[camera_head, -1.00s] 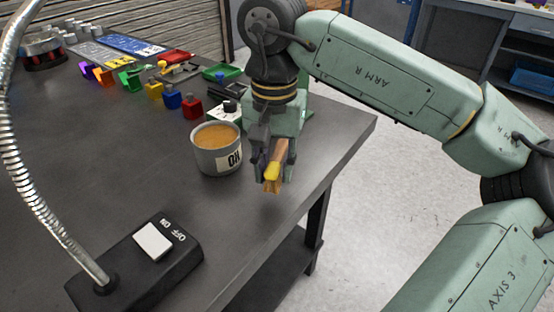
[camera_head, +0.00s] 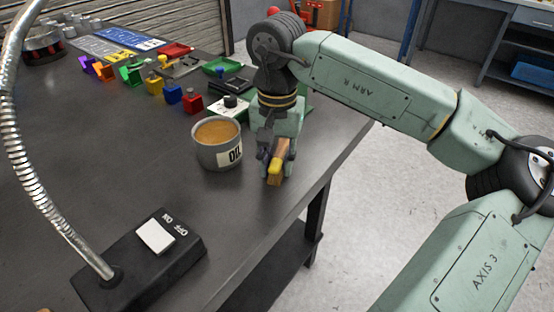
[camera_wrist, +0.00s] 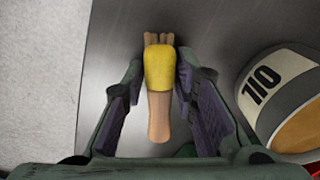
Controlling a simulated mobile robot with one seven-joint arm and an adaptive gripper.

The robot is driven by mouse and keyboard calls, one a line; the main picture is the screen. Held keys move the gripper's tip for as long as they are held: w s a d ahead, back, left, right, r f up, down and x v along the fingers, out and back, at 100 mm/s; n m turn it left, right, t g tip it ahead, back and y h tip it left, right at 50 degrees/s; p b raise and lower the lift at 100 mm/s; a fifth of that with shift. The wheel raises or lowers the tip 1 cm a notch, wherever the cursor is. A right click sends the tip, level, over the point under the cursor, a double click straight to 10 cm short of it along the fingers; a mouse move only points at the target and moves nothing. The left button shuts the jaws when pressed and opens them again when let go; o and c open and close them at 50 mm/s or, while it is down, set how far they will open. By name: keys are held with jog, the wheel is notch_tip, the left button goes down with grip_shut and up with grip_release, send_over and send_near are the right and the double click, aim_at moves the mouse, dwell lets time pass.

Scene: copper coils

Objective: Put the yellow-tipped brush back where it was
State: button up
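The yellow-tipped brush (camera_head: 276,163) is at my gripper (camera_head: 276,160), right of the oil can. It has a tan wooden handle, a yellow band and tan bristles. In the wrist view the brush (camera_wrist: 159,78) lies between my two fingers (camera_wrist: 160,68), with the fingertips close against both sides of the yellow band. The handle's rounded end points toward the gripper body, and the bristles point away from it. My gripper looks shut on the band. Whether the brush touches the table is hard to tell.
An oil can (camera_head: 217,146) stands just left of my gripper; it also shows in the wrist view (camera_wrist: 285,95). The dark table (camera_head: 120,160) ends close on the right. Coloured blocks and trays are behind. A lamp base (camera_head: 145,260) stands in front.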

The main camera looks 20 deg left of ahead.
aim_at(277, 158)
jog(key=o, duration=0.5)
jog(key=shift+c, duration=0.2)
notch_tip(277, 158, up, 12)
jog(key=shift+r, duration=0.2)
jog(key=shift+f, duration=0.1)
dwell(0.3)
